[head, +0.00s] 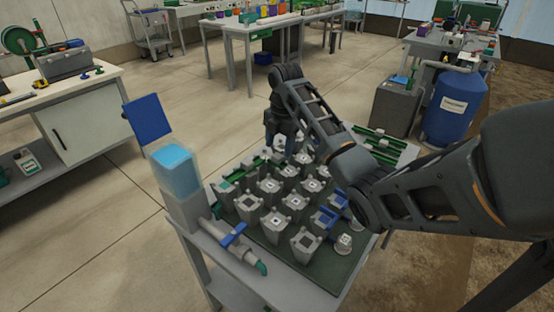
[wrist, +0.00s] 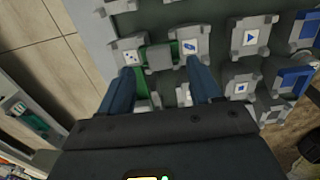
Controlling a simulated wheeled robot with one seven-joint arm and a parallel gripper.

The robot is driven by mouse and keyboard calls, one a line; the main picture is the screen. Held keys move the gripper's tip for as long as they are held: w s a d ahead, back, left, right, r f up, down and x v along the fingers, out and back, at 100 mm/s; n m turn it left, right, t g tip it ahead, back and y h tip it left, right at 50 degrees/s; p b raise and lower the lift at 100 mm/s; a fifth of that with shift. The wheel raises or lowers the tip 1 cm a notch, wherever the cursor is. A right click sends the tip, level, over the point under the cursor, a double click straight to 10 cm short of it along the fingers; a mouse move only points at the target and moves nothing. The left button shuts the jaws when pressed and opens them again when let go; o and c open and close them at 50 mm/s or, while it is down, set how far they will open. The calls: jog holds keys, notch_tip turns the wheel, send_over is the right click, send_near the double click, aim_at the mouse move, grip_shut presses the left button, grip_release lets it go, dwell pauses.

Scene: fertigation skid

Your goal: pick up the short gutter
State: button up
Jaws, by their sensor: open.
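My gripper (wrist: 163,85) is open in the wrist view, its two blue fingers apart with a green channel piece (wrist: 143,88) and grey blocks showing between and beyond them. This green piece may be the short gutter; I cannot tell for sure. In the head view my gripper (head: 287,145) points down over the back of the green board (head: 325,275). Green strips lie there, one at the board's left back (head: 240,174). Longer green gutters (head: 383,140) lie to the right, partly behind my arm. I cannot see any contact between the fingers and a piece.
Several grey block towers (head: 270,186) stand close together on the board, some with blue tops. A clear blue tank (head: 175,170) with a blue-handled tap (head: 234,235) stands at the board's left edge. A blue barrel (head: 456,108) stands behind at right. Floor at left is clear.

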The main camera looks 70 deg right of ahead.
aim_at(278, 155)
jog(key=shift+w+f, duration=0.15)
jog(key=shift+f, duration=0.8)
jog(key=shift+w+f, duration=0.1)
jog(key=shift+f, duration=0.8)
jog(key=shift+c, duration=0.5)
jog(key=c, duration=1)
